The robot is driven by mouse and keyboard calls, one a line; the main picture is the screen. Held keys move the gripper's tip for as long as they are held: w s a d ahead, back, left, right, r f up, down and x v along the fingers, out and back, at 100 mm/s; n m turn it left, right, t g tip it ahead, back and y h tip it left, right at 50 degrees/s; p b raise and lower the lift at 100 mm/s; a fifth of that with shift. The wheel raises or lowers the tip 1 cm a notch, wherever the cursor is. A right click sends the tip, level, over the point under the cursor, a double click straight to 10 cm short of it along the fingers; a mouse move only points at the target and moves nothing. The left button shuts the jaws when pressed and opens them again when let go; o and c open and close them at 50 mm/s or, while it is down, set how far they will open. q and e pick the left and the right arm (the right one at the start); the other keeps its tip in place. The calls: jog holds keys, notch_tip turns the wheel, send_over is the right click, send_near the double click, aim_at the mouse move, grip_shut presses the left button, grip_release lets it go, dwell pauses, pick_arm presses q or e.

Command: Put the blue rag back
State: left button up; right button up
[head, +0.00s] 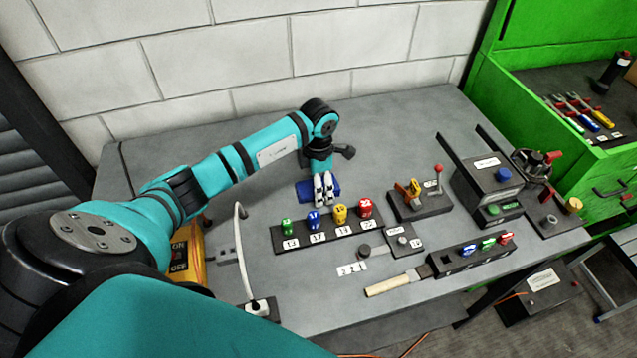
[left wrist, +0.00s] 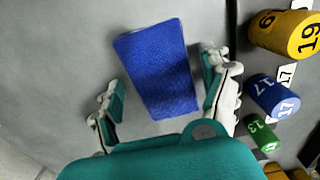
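The blue rag (head: 304,190) lies flat on the grey table behind the row of numbered sockets. It shows as a blue rectangle in the left wrist view (left wrist: 158,68). My left gripper (head: 324,188) is above the rag in the head view and hides part of it. In the left wrist view my left gripper (left wrist: 165,85) has its two fingers spread apart, with the rag between and beyond them. Whether the fingers touch the rag cannot be told. My right gripper is not in view.
A black rack (head: 326,233) holds green, blue, yellow and red numbered sockets close to the rag. A small stand with levers (head: 418,200) is to its right. A white cable (head: 240,250) rises at the left. A scraper (head: 398,282) lies near the front. The back of the table is clear.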

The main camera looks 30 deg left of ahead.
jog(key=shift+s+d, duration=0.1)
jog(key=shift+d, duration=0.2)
pick_arm(q)
jog(key=shift+r, duration=0.45)
notch_tip(320, 180, up, 11)
jog(key=b, duration=0.3)
jog(key=shift+r+b, duration=0.2)
jog(key=shift+b, duration=0.15)
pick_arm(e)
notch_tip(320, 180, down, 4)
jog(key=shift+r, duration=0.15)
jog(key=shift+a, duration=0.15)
